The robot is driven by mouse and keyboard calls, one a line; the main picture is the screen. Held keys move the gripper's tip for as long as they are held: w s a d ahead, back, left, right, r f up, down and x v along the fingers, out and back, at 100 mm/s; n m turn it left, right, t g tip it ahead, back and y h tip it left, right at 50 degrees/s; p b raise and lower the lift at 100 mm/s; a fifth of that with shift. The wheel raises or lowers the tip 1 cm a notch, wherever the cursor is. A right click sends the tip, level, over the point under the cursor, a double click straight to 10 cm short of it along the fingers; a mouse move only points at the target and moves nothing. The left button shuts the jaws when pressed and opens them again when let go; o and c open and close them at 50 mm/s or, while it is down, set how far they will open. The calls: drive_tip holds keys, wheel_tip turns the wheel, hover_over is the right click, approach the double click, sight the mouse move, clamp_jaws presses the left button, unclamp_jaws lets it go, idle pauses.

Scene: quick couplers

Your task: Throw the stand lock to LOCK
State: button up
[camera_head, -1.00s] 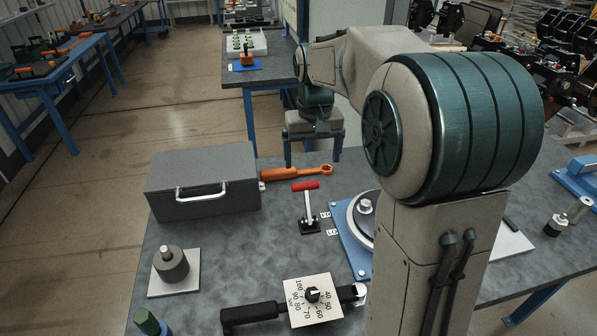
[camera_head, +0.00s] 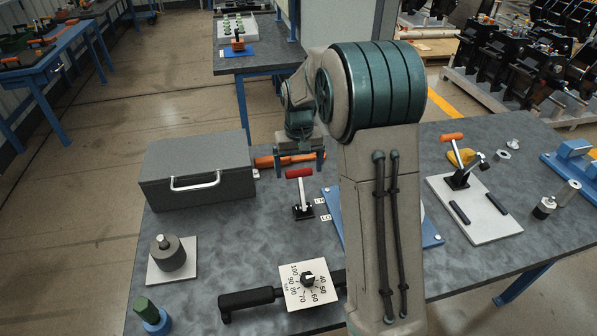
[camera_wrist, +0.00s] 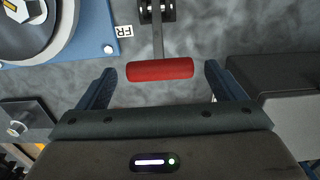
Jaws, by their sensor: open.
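The stand lock is a lever with a red grip (camera_head: 299,174) on a black base (camera_head: 303,212), beside the blue stand plate (camera_head: 431,238). Its lever stands up from the base. My gripper (camera_head: 300,166) is open above the lever. In the wrist view, the red grip (camera_wrist: 160,70) lies crosswise between the spread fingers (camera_wrist: 160,76), with a gap at each end. My arm hides much of the stand.
A grey toolbox (camera_head: 197,172) stands close left of the lever, with an orange-handled tool (camera_head: 262,162) behind. A board with an orange-handled clamp (camera_head: 480,218) is at right.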

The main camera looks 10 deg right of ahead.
sight(301, 188)
drive_tip(key=shift+f, duration=1.35)
drive_tip(key=c, duration=1.4)
